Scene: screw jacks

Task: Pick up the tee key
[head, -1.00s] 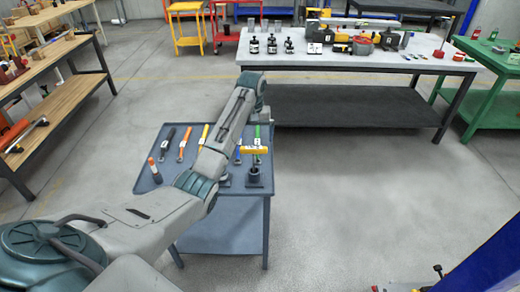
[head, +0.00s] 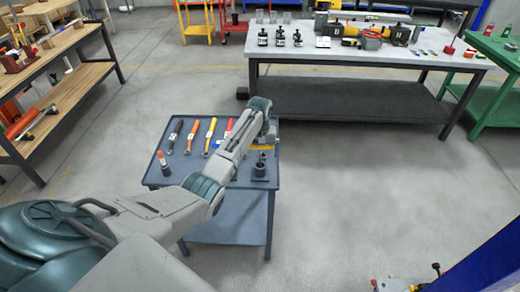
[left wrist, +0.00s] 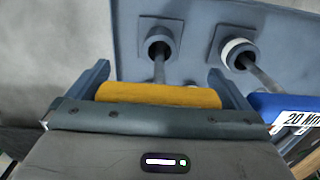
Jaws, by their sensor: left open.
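The tee key has a yellow-orange bar handle (left wrist: 158,95) and a thin grey shaft that goes down into a dark round socket (left wrist: 160,42). In the head view only part of its yellow handle (head: 260,149) shows, at the right side of the blue-grey cart (head: 222,222), mostly behind my wrist. My left gripper (left wrist: 158,67) is open, with one finger beyond each end of the handle. Whether a finger touches the handle I cannot tell. In the head view my forearm and wrist hide the left gripper's jaws. My right gripper is not in view.
A second socket with a white ring (left wrist: 238,50) holds a shaft from a blue-handled tool (left wrist: 285,110) labelled 20 Nm, close to the right finger. Several tools, including an orange-handled one (head: 193,130), lie on the cart. A grey bench (head: 350,55) stands behind.

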